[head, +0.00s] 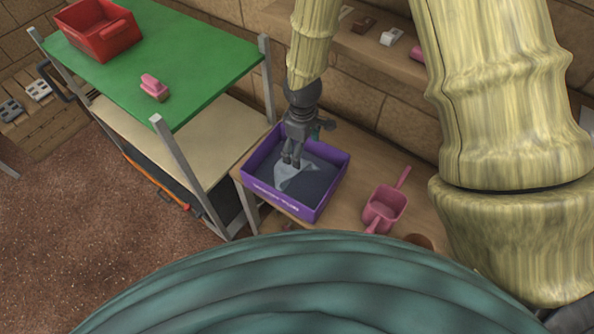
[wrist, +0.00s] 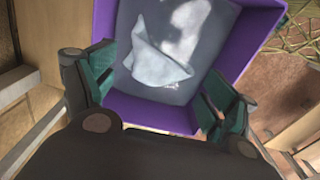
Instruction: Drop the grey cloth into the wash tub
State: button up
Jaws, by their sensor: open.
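A light grey cloth (head: 297,183) lies crumpled on the dark floor of an open purple tub (head: 325,200), which stands on a wooden table. In the wrist view the cloth (wrist: 158,62) is between and beyond my finger pads, inside the purple walls (wrist: 160,115). My gripper (head: 291,161) points down over the tub, above the cloth. In the wrist view my gripper (wrist: 158,95) has its two green-padded fingers wide apart with nothing held between them. I cannot tell how far the fingertips are above the cloth.
A pink scoop-like container (head: 384,208) stands right of the tub. A green-topped bench (head: 180,60) at left holds a red bin (head: 103,38) and a pink brush-like block (head: 153,86). A wall shelf (head: 370,48) with small items runs behind. Open floor (head: 70,210) lies at left.

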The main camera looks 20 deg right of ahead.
jog(key=shift+w, duration=0.1)
notch_tip(320, 180, up, 5)
jog(key=p, duration=0.4)
jog(key=shift+r, duration=0.2)
dwell(0.3)
notch_tip(320, 180, up, 12)
dwell(0.7)
jog(key=shift+d, duration=0.1)
dwell(0.3)
